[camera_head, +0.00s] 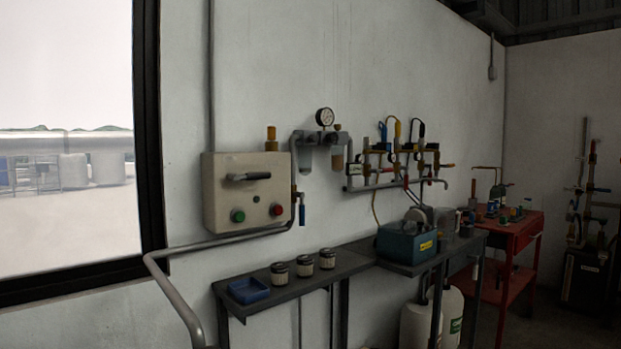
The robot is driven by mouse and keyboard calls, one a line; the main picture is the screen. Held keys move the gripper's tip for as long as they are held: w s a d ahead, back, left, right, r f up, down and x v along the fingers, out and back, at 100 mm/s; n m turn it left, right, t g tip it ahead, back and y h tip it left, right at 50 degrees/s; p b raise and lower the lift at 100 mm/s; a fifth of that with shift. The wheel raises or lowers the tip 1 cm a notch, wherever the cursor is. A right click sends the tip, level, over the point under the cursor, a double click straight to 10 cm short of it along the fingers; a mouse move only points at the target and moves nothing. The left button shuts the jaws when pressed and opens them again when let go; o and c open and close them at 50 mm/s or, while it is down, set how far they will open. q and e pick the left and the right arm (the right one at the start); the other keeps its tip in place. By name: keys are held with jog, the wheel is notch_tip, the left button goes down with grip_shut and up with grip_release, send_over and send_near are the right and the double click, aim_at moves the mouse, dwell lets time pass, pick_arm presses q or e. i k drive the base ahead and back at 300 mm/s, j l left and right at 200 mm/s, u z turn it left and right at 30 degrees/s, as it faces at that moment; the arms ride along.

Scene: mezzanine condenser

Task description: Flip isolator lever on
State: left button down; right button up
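A beige control box (220,196) is mounted on the wall left of centre. A dark lever handle (249,176) lies roughly horizontal across its upper front; I take it to be the isolator lever. A green button (238,216) sits below it at left and a red button (276,210) at right. An orange-topped fitting (271,139) rises above the box's right end. No gripper of mine shows in the head view.
A dark shelf (262,307) below the box carries a blue tray (248,291) and several jars. A grey pipe (172,290) bends out under the box at left. A teal machine (408,246) and a red bench (510,228) stand to the right.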

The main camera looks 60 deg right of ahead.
aim_at(252, 176)
jog(key=z, duration=1.8)
jog(key=l, duration=0.8)
jog(key=i+l+z, duration=0.1)
jog(key=l, duration=0.35)
jog(key=i+l+z, duration=0.1)
jog(key=i+l, duration=0.25)
jog(key=i+z, duration=0.1)
jog(key=i, duration=0.45)
jog(key=i+j, duration=0.15)
jog(key=i, duration=0.45)
jog(key=i+j+z, duration=0.1)
jog(key=i+j, duration=0.25)
